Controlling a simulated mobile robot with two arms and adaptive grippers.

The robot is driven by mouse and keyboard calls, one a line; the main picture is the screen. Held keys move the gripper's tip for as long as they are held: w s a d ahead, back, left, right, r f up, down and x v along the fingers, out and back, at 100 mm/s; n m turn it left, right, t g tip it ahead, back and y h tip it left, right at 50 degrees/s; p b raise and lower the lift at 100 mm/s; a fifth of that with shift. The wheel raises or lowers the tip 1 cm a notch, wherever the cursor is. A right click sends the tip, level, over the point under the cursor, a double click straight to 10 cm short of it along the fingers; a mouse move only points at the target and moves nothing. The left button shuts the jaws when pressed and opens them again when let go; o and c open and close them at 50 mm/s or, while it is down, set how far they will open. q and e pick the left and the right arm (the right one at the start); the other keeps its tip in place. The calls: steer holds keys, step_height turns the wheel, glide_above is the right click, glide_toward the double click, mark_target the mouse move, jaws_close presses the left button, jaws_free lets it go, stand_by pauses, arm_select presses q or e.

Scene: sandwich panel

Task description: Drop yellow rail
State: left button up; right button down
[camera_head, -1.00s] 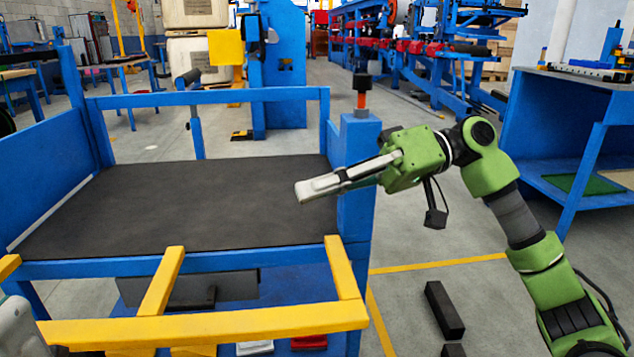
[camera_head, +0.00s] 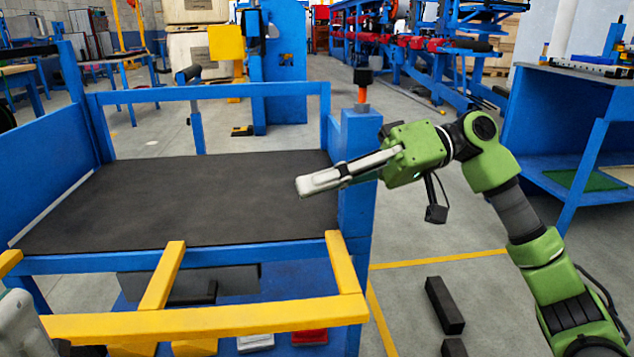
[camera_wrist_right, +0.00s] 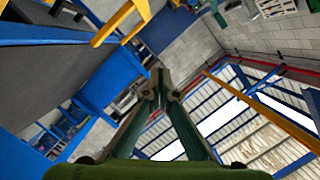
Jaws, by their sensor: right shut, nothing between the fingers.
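The yellow rail (camera_head: 205,322) runs level along the front of the blue table frame, below the dark tabletop (camera_head: 180,205). My right gripper (camera_head: 312,184) is above the right edge of the tabletop, apart from the rail. Its pale fingers are closed together and empty. The right wrist view shows the same fingertips (camera_wrist_right: 160,82) meeting, with nothing between them. A pale grey part at the lower left edge of the head view seems to belong to my left arm; its fingers cannot be made out.
A blue post with an orange and black top (camera_head: 363,95) stands beside my right gripper. Black blocks (camera_head: 444,305) lie on the floor at the right. A blue bench (camera_head: 570,140) stands further right. The tabletop is clear.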

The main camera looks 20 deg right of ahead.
steer(key=s+d+r, duration=0.1)
steer(key=d+r, duration=0.1)
steer(key=d, duration=1)
steer(key=shift+f, duration=0.1)
